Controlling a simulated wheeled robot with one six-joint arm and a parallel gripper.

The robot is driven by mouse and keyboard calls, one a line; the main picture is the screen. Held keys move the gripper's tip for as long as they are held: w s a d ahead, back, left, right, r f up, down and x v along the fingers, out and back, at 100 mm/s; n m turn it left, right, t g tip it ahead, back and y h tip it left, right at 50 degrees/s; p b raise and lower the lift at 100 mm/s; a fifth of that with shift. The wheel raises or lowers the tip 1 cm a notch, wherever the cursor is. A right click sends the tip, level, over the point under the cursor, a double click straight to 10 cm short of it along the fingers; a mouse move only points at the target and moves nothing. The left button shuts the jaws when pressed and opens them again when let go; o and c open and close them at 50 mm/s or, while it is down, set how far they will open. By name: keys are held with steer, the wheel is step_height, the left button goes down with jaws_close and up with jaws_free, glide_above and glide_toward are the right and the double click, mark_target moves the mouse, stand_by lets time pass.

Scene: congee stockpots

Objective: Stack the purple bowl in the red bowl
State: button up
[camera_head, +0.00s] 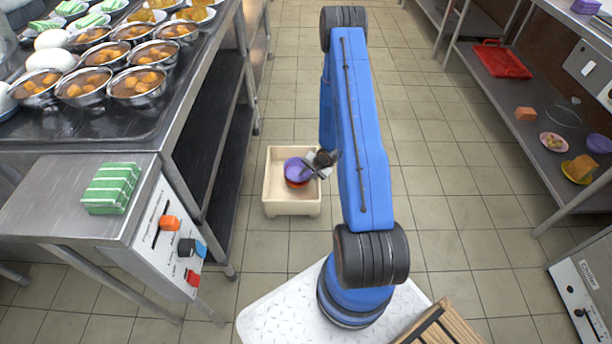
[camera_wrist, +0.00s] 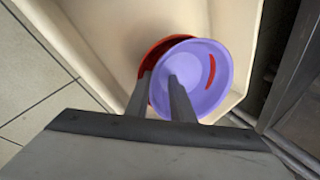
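The purple bowl (camera_head: 294,168) sits in the red bowl (camera_head: 297,185), overlapping it off-centre, inside a cream crate (camera_head: 276,206) on the floor. In the wrist view the purple bowl (camera_wrist: 212,92) covers most of the red bowl (camera_wrist: 161,49), whose rim shows at the upper left. A red strip also shows on the purple bowl's inner right wall. My gripper (camera_wrist: 160,76) is down at the bowls with its fingers apart. One finger is over the purple bowl's inside and the other is by its left rim. The lower sides of the bowls are hidden.
The crate's walls surround the bowls. A steel counter (camera_head: 50,220) with a green striped box (camera_head: 111,188) stands to the left, with shelves behind. A rack (camera_head: 537,130) with a red tray (camera_head: 501,60) stands right. Tiled floor is clear around the crate's right and front.

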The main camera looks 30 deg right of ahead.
steer(key=shift+r, duration=0.1)
steer(key=v, duration=1.1)
steer(key=shift+s+r, duration=0.25)
steer(key=shift+r, duration=0.1)
step_height(320, 180, up, 18)
steer(key=w+n+h, duration=0.2)
steer(key=n+h, duration=0.1)
steer(key=s+a+r+n+h, duration=0.1)
steer(key=s+a+r, duration=0.1)
steer(key=r, duration=0.6)
steer(key=s+a+r+n+h, duration=0.1)
steer(key=s+a+r+n, duration=0.15)
steer(key=r, duration=0.55)
steer(key=s+a+r+n, duration=0.2)
steer(key=s+a+r, duration=0.8)
steer(key=s+r, duration=0.15)
steer(key=s+a+r+n+y, duration=0.1)
steer(key=s+a+r+n, duration=0.1)
steer(key=s, duration=0.5)
steer(key=s+a+r+n+y, duration=0.2)
steer(key=s+a+r, duration=0.1)
steer(key=s+a, duration=0.3)
steer(key=shift+s+a+r, duration=0.4)
steer(key=shift+s, duration=0.6)
